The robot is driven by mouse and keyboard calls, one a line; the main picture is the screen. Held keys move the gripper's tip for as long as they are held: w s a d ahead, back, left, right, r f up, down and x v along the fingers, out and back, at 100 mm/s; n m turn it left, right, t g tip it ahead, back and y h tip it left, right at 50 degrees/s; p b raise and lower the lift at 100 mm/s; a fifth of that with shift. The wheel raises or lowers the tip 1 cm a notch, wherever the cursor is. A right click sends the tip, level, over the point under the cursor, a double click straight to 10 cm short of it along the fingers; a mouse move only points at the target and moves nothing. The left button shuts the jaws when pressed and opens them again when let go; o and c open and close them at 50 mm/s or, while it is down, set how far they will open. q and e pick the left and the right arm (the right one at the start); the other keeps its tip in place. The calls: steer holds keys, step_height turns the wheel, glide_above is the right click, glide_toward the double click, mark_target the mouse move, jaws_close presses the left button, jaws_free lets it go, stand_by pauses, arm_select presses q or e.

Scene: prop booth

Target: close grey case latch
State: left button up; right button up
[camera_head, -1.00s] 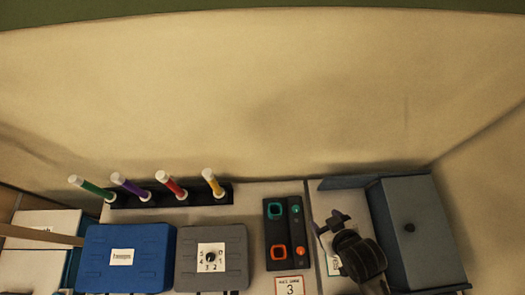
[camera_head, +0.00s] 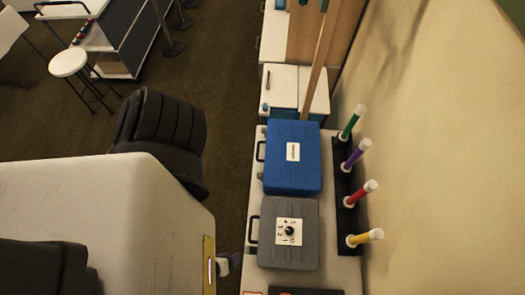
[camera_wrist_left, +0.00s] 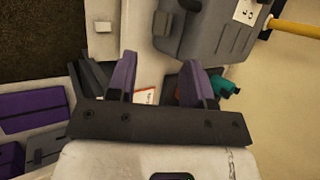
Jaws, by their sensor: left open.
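The grey case (camera_head: 304,254) lies shut on the bench in the head view, with a black dial on a white label and a black handle on its left side. My left gripper (camera_head: 230,262) is low beside the case's left side, at the end of the white arm, apart from it. In the left wrist view the gripper (camera_wrist_left: 158,74) is open, its purple fingers spread with nothing held. The case (camera_wrist_left: 205,38) is beyond the fingers at upper right. A small grey piece, possibly a latch (camera_wrist_left: 162,22), shows on its left side. My right gripper is not seen.
A blue case (camera_head: 312,160) lies beyond the grey one. A black rack (camera_head: 344,185) with several coloured sticks stands along the right, near the wall. A teal and dark object (camera_wrist_left: 228,88) sits by the right finger.

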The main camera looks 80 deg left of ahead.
mark_target(249, 250)
arm_select(q)
steer(key=x, duration=0.9)
steer(key=shift+r, duration=0.1)
steer(key=c, duration=0.8)
steer(key=shift+o, duration=0.2)
steer(key=shift+w+r+g+p, duration=0.2)
steer(key=shift+r+g+p, duration=0.25)
steer(key=shift+p, duration=0.35)
steer(key=shift+w+g, duration=0.15)
steer(key=shift+g, duration=0.1)
steer(key=shift+w+d+g, duration=0.1)
steer(key=shift+w+g, duration=0.15)
steer(key=shift+g, duration=0.35)
steer(key=shift+m, duration=0.3)
